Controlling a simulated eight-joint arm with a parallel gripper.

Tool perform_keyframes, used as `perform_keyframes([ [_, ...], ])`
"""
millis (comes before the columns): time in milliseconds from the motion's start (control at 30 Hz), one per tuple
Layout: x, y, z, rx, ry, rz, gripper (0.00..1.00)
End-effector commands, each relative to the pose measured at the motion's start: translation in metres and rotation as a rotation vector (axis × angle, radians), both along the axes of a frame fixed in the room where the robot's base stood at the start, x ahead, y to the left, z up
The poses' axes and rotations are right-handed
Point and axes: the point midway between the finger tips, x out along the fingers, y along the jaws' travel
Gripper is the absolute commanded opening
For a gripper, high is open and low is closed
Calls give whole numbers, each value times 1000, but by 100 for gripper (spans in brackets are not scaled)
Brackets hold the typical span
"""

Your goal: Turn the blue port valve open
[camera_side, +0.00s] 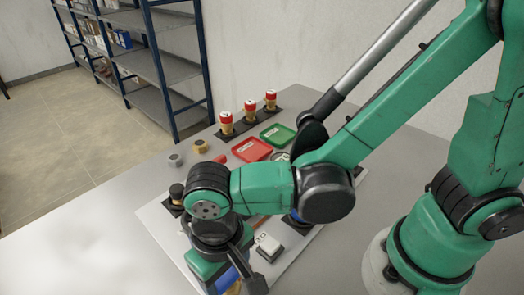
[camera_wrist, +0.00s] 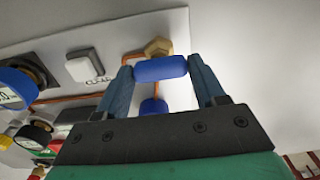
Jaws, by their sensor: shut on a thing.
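The blue port valve handle (camera_wrist: 160,68) is a short, rounded blue bar in the wrist view, with a brass hex fitting (camera_wrist: 158,46) just beyond it. My gripper (camera_wrist: 165,70) is shut on it, one blue-grey finger at each end of the bar. The bar lies nearly level across the picture. A second blue part (camera_wrist: 153,106) shows below it between the fingers; I cannot tell what it belongs to. In the side view my gripper (camera_side: 236,280) is at the near edge of the pale panel, cut off by the bottom edge, and the handle cannot be made out there.
A white rocker-like block (camera_side: 268,246) stands close to my gripper; it shows in the wrist view too (camera_wrist: 84,66). Gauges (camera_wrist: 14,90) crowd the wrist view's left. A red tray (camera_side: 251,149), green tray (camera_side: 277,134) and red-topped fittings (camera_side: 226,119) stand farther back. The table's left is clear.

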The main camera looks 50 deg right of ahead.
Motion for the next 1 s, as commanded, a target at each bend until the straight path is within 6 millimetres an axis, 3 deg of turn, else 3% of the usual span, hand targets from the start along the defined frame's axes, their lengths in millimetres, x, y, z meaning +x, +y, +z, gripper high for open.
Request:
perform_keyframes([
  [367,0,0,0,0,1,220,10],
  [1000,0,0,0,-1,1,826,10],
])
